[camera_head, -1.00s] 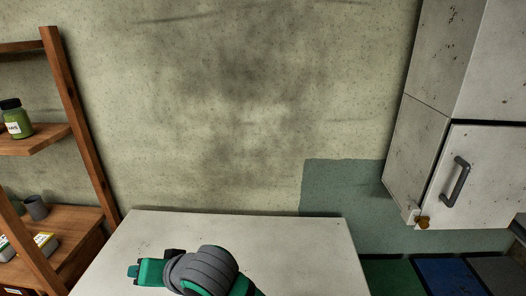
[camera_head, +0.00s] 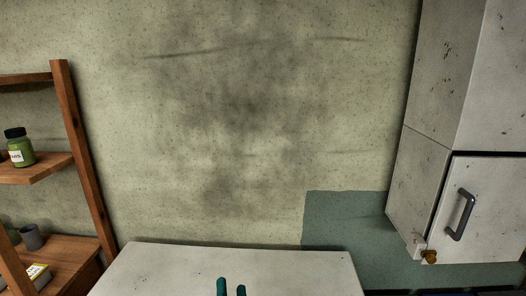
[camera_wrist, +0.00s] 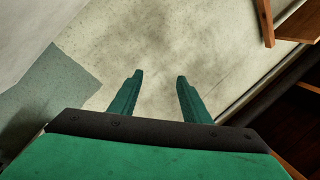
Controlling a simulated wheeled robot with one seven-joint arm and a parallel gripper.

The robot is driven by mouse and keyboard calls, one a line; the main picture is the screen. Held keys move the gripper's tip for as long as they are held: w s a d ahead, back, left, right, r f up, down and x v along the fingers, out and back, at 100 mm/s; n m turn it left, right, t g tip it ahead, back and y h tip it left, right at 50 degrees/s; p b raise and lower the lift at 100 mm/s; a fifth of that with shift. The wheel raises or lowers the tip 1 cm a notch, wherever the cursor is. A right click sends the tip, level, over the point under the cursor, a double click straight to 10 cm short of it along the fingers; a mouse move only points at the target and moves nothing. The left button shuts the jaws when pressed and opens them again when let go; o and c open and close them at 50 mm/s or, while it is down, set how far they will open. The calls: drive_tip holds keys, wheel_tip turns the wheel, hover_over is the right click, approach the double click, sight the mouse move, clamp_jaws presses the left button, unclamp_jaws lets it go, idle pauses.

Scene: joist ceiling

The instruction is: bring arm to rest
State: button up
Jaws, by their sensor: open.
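My gripper (camera_head: 231,288) shows only as two dark green fingertips at the bottom edge of the head view, in front of the pale table top. In the wrist view my gripper (camera_wrist: 159,77) has its two green fingers spread apart with nothing between them. The stained wall lies beyond the fingers. The rest of my arm is out of the head view.
A pale table (camera_head: 180,268) stands below the stained wall (camera_head: 230,120). A wooden shelf (camera_head: 80,160) at left holds a green jar (camera_head: 19,147) and a grey cup (camera_head: 31,237). A white cabinet (camera_head: 478,205) with a grey handle hangs at right. The visible table top is otherwise bare.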

drive_tip(key=s+d+f+h, duration=0.1)
drive_tip(key=s+d+f, duration=0.1)
drive_tip(key=s+f, duration=0.1)
drive_tip(key=s+d+f+h, duration=0.2)
drive_tip(key=s+d+f, duration=0.1)
drive_tip(key=s, duration=0.1)
drive_tip(key=s+d+f+n+h, duration=0.1)
drive_tip(key=s+d+f+h, duration=0.1)
drive_tip(key=s+f, duration=0.2)
drive_tip(key=shift+s+d, duration=0.1)
drive_tip(key=shift+d, duration=0.15)
drive_tip(key=s+f+n+g, duration=0.2)
drive_tip(key=s+f, duration=0.3)
drive_tip(key=s, duration=0.8)
drive_tip(key=s+f+n+g+y, duration=0.1)
drive_tip(key=s+f+n, duration=0.3)
drive_tip(key=s, duration=0.8)
drive_tip(key=shift+s+f+g, duration=0.35)
drive_tip(key=shift+f+g, duration=0.3)
drive_tip(key=shift+g, duration=0.15)
drive_tip(key=shift+c, duration=0.5)
drive_tip(key=shift+c, duration=1)
drive_tip(key=shift+w, duration=0.15)
